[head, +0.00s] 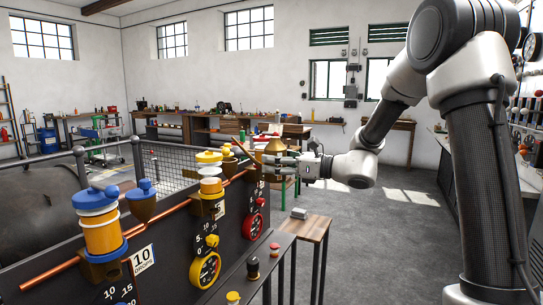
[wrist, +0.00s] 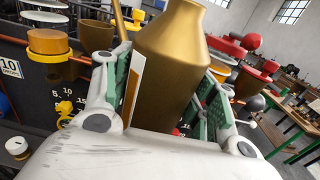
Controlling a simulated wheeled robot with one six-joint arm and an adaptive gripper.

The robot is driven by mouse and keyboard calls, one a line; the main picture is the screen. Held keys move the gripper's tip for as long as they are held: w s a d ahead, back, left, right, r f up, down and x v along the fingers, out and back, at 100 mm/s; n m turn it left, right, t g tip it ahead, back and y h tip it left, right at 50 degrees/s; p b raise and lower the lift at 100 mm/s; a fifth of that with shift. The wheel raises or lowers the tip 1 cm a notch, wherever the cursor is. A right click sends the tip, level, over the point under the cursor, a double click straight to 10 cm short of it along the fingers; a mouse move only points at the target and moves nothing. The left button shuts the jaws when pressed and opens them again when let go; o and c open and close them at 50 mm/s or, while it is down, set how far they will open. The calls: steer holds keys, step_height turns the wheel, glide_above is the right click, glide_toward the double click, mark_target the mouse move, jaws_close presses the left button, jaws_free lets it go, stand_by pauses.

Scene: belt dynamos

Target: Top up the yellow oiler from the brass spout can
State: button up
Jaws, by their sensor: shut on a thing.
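The brass spout can (head: 275,146) is held in my gripper (head: 284,161), off to the right of the yellow oiler. In the wrist view the can's body (wrist: 174,62) stands between my green-padded fingers (wrist: 165,100), which are shut on it. A thin spout-like rod (head: 243,149) shows left of the can, near the oiler side. The yellow oiler (head: 211,186) has a yellow lid and a pale glass and sits on the dark panel. It also shows at upper left in the wrist view (wrist: 47,41). The liquid level inside is unclear.
A blue oiler (head: 100,232) and a blue-capped cup (head: 143,206) stand nearer on the same panel. A copper pipe (head: 170,210) runs along it. A yellow dial (head: 205,270) and red dial (head: 254,226) are below. A small wooden table (head: 312,229) stands to the right; open floor lies beyond.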

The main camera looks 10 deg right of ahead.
steer(key=shift+s+a+r+g, duration=0.15)
steer(key=shift+a+r, duration=0.15)
steer(key=shift+r, duration=0.3)
steer(key=shift+s+a+r+g, duration=0.15)
steer(key=shift+a+r, duration=0.15)
steer(key=shift+r, duration=0.25)
steer(key=shift+d+n, duration=0.1)
steer(key=shift+n, duration=0.2)
steer(key=shift+w+d+f+n+g+h, duration=0.15)
steer(key=shift+d+n+g+h, duration=0.15)
steer(key=shift+d+n+h, duration=0.25)
steer(key=shift+d+f+n+h, duration=0.25)
steer(key=shift+f+h, duration=0.1)
steer(key=shift+f, duration=0.45)
steer(key=shift+w, duration=0.1)
steer(key=shift+c, duration=0.6)
steer(key=shift+a+r, duration=0.1)
steer(key=shift+r+h, duration=0.2)
steer(key=shift+h, duration=0.1)
